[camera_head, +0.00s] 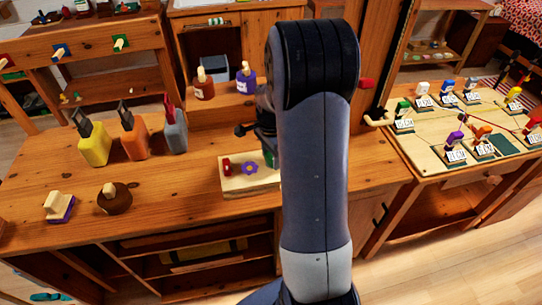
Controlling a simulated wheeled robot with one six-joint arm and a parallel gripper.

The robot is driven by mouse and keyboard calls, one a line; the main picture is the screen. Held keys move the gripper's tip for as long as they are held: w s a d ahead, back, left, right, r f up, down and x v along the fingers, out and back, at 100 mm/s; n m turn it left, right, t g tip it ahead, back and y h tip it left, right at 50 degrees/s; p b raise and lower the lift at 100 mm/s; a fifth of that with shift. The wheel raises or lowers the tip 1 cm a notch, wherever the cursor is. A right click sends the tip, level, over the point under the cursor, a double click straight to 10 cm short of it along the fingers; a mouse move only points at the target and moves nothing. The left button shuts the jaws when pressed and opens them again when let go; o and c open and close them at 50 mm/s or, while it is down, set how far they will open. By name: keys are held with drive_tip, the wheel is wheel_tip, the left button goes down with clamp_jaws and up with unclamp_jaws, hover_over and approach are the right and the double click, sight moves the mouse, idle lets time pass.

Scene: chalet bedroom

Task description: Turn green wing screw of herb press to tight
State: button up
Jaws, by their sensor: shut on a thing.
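The herb press (232,184) is a pale wooden block on the brown wooden bench, with a red part and a purple flower-shaped part on its top. A bit of green, probably the green wing screw (269,158), shows at its right end, right under my gripper (267,146). My arm covers the right part of the press and most of the gripper. The gripper points down and is shut on what looks like the green wing screw. How far the screw is turned cannot be seen.
Yellow (92,143), orange (133,138) and grey (174,130) bottles stand left of the press. A brown round stamp (115,198) and a block stamp (59,207) sit front left. Two small bottles stand behind. A side table (440,150) with several figures is at right.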

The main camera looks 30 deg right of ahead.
sight(271, 156)
drive_tip(key=shift+m, duration=1.9)
drive_tip(key=o, duration=1)
wheel_tip(271, 156, up, 11)
drive_tip(key=shift+f, duration=0.1)
wheel_tip(271, 156, down, 11)
drive_tip(key=shift+r, duration=0.1)
drive_tip(key=shift+r, duration=0.15)
